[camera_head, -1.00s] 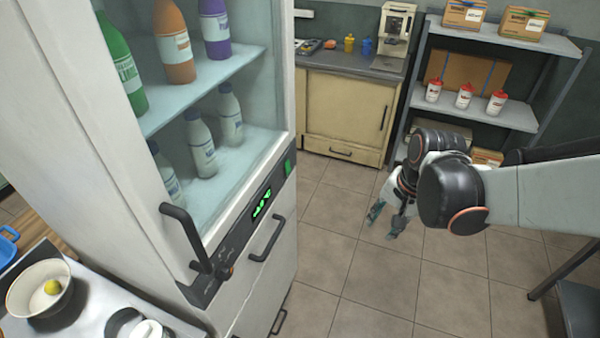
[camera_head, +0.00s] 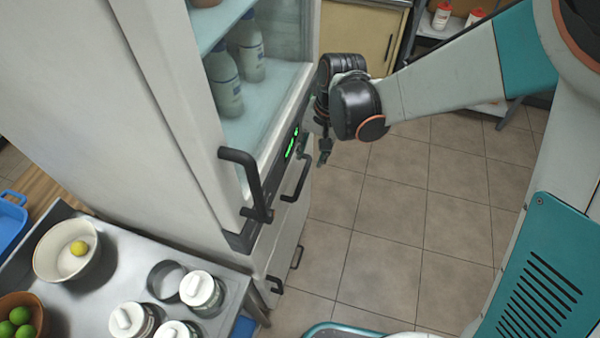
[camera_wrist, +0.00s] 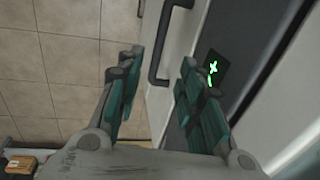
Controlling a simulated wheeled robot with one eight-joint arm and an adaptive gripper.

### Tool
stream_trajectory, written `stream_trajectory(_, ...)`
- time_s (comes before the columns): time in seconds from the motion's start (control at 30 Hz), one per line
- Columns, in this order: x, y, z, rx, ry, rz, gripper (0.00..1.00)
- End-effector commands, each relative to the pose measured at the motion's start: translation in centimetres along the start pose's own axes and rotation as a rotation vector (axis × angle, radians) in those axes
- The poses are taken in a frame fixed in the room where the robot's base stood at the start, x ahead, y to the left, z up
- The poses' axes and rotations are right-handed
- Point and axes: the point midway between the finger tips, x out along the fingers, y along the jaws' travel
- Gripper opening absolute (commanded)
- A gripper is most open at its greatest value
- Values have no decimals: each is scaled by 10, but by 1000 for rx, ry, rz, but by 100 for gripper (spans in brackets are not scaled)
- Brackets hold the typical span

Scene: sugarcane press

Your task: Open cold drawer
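The white refrigerated cabinet (camera_head: 165,110) stands left of centre in the head view, closed. Its upper drawer handle (camera_head: 297,178), a dark bar, is on the front below the green display (camera_head: 291,143). The drawer looks shut. My gripper (camera_head: 324,150) is just in front of the cabinet, near the display and this handle. In the wrist view my gripper (camera_wrist: 163,58) is open, with teal fingers apart. A dark handle (camera_wrist: 157,50) appears between the fingers, apparently beyond them; contact cannot be told. The display (camera_wrist: 212,70) is behind the right finger.
A glass door with a dark upright handle (camera_head: 247,180) is above the drawers. Lower handles (camera_head: 297,257) sit near the floor. A metal table (camera_head: 100,300) with a bowl and jars stands at lower left. Tiled floor (camera_head: 400,220) is clear at right.

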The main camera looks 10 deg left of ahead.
Motion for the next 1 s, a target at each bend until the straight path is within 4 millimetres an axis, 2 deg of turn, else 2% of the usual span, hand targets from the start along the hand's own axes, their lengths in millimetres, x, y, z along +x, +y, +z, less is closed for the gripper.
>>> stream_trajectory(0.3, 65, 1, 0, 1, 0, 0, 35)
stream_trajectory(0.53, 103, 0, 0, 0, 1, -1, 35)
stream_trajectory(0.73, 120, 0, 0, 0, 1, -1, 35)
stream_trajectory(1.0, 123, 0, 0, 1, 1, -1, 35)
